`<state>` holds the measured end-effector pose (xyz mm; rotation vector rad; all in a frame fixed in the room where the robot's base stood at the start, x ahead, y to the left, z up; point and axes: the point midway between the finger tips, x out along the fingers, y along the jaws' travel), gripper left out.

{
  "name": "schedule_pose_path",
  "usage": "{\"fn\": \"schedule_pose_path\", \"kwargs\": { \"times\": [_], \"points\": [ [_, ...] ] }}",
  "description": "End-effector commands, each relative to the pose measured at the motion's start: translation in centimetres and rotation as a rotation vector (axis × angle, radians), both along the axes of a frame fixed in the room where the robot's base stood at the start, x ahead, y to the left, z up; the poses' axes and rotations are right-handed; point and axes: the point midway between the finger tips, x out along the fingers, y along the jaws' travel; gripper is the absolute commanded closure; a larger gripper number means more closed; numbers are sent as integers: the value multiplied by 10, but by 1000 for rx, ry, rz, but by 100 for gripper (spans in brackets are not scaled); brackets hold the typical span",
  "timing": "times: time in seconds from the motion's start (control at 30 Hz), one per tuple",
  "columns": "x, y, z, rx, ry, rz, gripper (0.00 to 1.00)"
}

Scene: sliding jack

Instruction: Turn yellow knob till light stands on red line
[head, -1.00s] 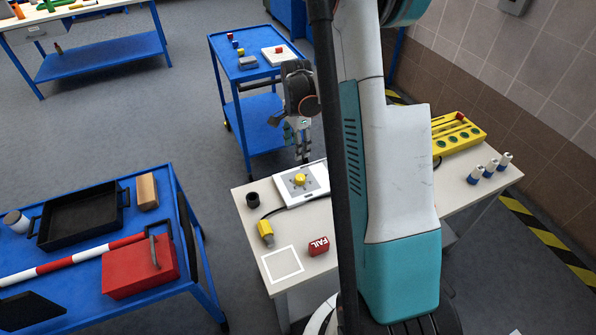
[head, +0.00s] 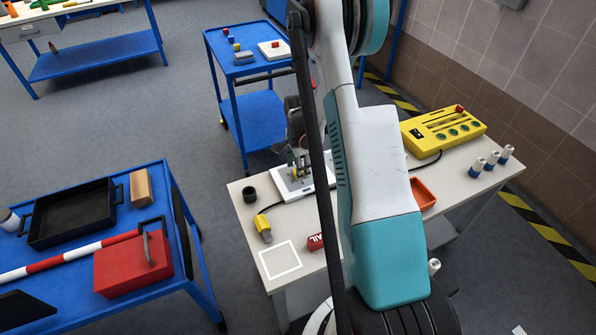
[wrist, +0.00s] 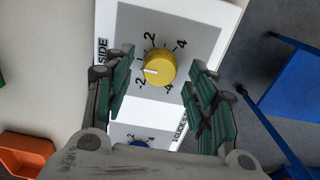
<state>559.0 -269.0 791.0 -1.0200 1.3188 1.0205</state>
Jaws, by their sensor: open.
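The yellow knob (wrist: 160,66) is round, with a white mark pointing left, and sits on a grey-and-white panel (wrist: 205,22) with printed numbers around it. In the wrist view it lies between the two green-padded fingers of my gripper (wrist: 162,62), which are apart with a gap on both sides. A second, blue knob (wrist: 140,144) on the same panel is mostly hidden by my gripper. In the head view my gripper (head: 299,163) is over the panel (head: 286,192) and hides most of the yellow knob. I cannot make out a light or a red line.
The white table holds a black cup (head: 249,195), a yellow plug (head: 263,228), a partly hidden red block (head: 316,242), an orange tray (head: 422,194) and a yellow box (head: 440,128). Several small bottles stand at right. A blue cart (head: 190,275) is at left.

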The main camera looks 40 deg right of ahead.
Motion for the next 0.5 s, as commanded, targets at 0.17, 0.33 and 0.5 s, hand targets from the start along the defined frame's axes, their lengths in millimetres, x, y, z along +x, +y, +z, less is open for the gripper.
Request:
{"fn": "schedule_pose_path", "kwargs": {
  "times": [0.17, 0.33, 0.5],
  "points": [
    [0, 0, -11, 0, 0, 0, 48],
    [0, 0, -11, 0, 0, 0, 48],
    [0, 0, -11, 0, 0, 0, 62]
  ]
}}
